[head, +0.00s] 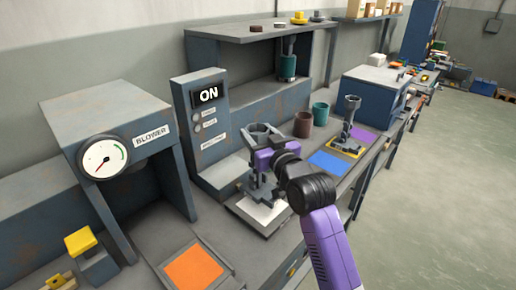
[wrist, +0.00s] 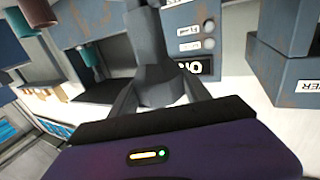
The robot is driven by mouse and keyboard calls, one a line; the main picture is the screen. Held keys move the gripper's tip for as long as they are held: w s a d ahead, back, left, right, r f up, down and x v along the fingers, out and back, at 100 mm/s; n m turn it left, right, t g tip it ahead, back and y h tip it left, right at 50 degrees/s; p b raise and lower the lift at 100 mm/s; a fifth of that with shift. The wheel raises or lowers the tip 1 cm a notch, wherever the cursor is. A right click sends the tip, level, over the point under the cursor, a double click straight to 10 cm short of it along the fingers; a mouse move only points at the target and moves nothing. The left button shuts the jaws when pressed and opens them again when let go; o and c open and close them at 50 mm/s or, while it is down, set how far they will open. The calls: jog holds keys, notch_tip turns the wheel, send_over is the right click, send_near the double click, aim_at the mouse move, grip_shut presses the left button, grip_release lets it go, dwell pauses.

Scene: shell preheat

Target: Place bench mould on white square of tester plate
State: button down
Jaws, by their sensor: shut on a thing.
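My gripper (head: 258,172) is shut on the bench mould (head: 259,135), a dark grey piece with an open, forked top. In the wrist view the mould (wrist: 160,70) stands between the two grey fingers. In the head view it is roughly upright in front of the tester with the ON display (head: 208,96). The tester plate (head: 240,208) lies below, with its white square (head: 264,216) partly hidden by the mould's lower end and my gripper. I cannot tell whether the mould's foot touches the square or hangs just above it.
A similar grey piece (head: 348,122) stands on a yellow-edged square to the right. Blue (head: 331,162) and orange (head: 194,268) squares are bare. Brown (head: 303,124) and green (head: 320,113) cups stand behind. The blower (head: 105,130) is on the left.

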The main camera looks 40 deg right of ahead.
jog(key=shift+f, duration=2.25)
jog(key=c, duration=0.5)
grip_release()
jog(key=shift+f, duration=0.15)
